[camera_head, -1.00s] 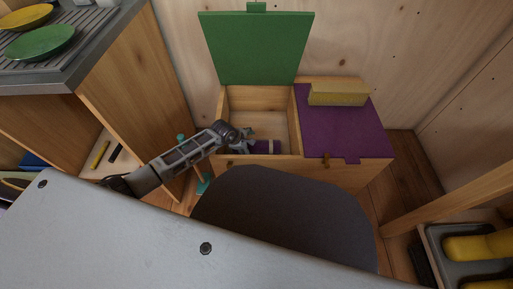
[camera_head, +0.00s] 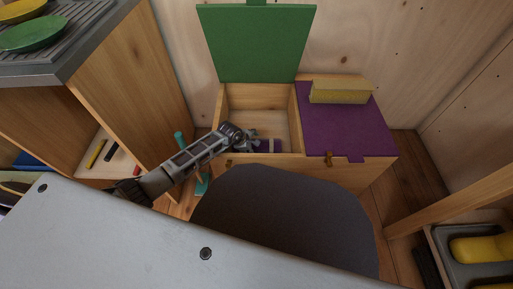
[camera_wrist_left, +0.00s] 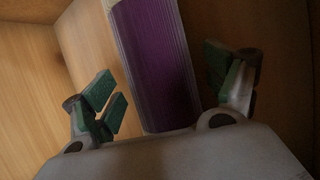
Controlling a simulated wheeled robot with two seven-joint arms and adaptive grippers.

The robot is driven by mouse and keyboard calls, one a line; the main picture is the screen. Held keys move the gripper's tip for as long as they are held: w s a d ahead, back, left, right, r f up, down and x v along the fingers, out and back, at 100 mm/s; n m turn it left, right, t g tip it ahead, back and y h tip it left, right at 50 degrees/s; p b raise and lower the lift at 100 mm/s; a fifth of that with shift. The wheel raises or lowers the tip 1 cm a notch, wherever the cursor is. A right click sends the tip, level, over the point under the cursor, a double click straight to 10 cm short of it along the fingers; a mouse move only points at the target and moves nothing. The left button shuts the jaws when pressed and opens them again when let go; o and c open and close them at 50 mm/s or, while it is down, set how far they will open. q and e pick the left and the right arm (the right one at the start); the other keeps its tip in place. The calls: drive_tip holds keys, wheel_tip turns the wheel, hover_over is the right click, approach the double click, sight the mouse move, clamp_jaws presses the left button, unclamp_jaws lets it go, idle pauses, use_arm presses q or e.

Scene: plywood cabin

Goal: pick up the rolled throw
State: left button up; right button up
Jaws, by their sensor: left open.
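The rolled throw (camera_head: 268,146) is purple and lies inside the open left compartment of the wooden bench box (camera_head: 262,108), near its front wall. In the left wrist view the throw (camera_wrist_left: 157,62) runs between the two green-padded fingers of my left gripper (camera_wrist_left: 165,88). The fingers are apart, with a gap to the throw on each side. In the head view my left gripper (camera_head: 252,143) reaches down into the compartment and hides part of the throw. My right gripper is not in view.
A green lid (camera_head: 257,45) stands raised behind the open compartment. A purple lid (camera_head: 346,128) covers the right one, with a yellow block (camera_head: 341,92) on it. A dark rounded seat (camera_head: 285,215) stands in front. A wooden cabinet (camera_head: 130,85) is at left.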

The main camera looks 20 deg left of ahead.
use_arm(q)
drive_tip(key=shift+w+f, duration=0.1)
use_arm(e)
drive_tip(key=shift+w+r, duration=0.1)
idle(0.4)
use_arm(q)
drive_tip(key=shift+c, duration=1.3)
drive_tip(key=c, duration=1)
drive_tip(key=shift+c, duration=0.2)
drive_tip(key=shift+r, duration=0.2)
wheel_tip(320, 180, up, 8)
drive_tip(key=p, duration=0.4)
drive_tip(key=shift+r+p, duration=0.4)
drive_tip(key=shift+r, duration=0.45)
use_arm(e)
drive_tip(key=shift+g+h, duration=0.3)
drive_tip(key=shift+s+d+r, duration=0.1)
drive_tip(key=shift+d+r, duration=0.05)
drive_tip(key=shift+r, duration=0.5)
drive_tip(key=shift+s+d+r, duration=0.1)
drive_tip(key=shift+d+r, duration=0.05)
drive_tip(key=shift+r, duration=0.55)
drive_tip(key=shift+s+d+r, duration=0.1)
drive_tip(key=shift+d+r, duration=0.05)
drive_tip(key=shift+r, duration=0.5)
